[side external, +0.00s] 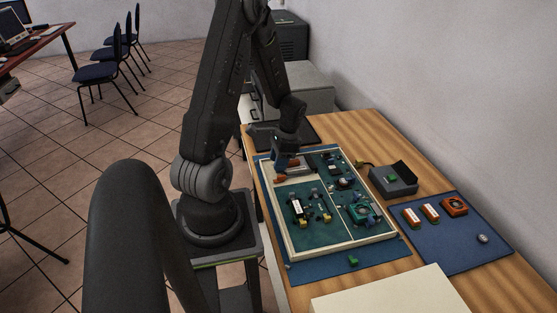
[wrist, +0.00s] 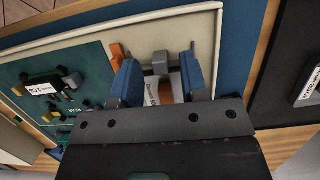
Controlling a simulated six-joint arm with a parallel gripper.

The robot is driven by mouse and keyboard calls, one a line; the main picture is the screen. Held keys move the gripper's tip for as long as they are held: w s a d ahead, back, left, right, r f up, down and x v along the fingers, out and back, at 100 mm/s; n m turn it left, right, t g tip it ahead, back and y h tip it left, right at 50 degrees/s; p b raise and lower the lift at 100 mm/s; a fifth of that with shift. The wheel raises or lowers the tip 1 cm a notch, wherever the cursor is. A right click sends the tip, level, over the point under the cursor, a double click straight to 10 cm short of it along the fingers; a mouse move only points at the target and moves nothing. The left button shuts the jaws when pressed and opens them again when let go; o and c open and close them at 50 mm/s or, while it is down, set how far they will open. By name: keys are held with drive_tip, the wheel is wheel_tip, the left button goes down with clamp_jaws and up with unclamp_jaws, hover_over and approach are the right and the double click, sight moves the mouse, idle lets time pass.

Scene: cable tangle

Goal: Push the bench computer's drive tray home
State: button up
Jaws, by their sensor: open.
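My gripper (side external: 290,152) is low over the far left corner of a cream-framed panel (side external: 326,247). In the wrist view its two blue fingers (wrist: 159,72) are apart. Between and below them are a small grey block (wrist: 160,62) and a white-labelled piece (wrist: 152,88) with an orange-brown part (wrist: 166,92). An orange piece (wrist: 117,54) stands just left of the left finger. I cannot tell whether the fingers touch any of these. I cannot tell which part is the drive tray; the gripper hides much of this corner.
Green boards (side external: 325,232) with several small parts fill the panel. A dark flat unit (wrist: 300,75) with a label lies beyond the frame.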

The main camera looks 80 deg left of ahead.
drive_tip(key=shift+s+v, duration=0.25)
drive_tip(key=shift+v, duration=0.7)
drive_tip(key=shift+s+v, duration=0.2)
drive_tip(key=shift+v, duration=0.8)
drive_tip(key=shift+s+v, duration=0.25)
drive_tip(key=shift+v, duration=0.7)
drive_tip(key=shift+r, duration=0.2)
drive_tip(key=w+d+r+t+y, duration=0.1)
drive_tip(key=w+d+r+t, duration=0.1)
drive_tip(key=w+d+r, duration=0.45)
drive_tip(key=s+d+r+t, duration=0.3)
drive_tip(key=d+r, duration=0.3)
drive_tip(key=d, duration=0.4)
drive_tip(key=s+d+r+t+h, duration=0.1)
drive_tip(key=s+d+r+t, duration=0.2)
drive_tip(key=d+r, duration=0.4)
drive_tip(key=d, duration=0.4)
drive_tip(key=shift+s+d, duration=0.2)
drive_tip(key=shift+s, duration=0.1)
drive_tip(key=shift+c, duration=0.4)
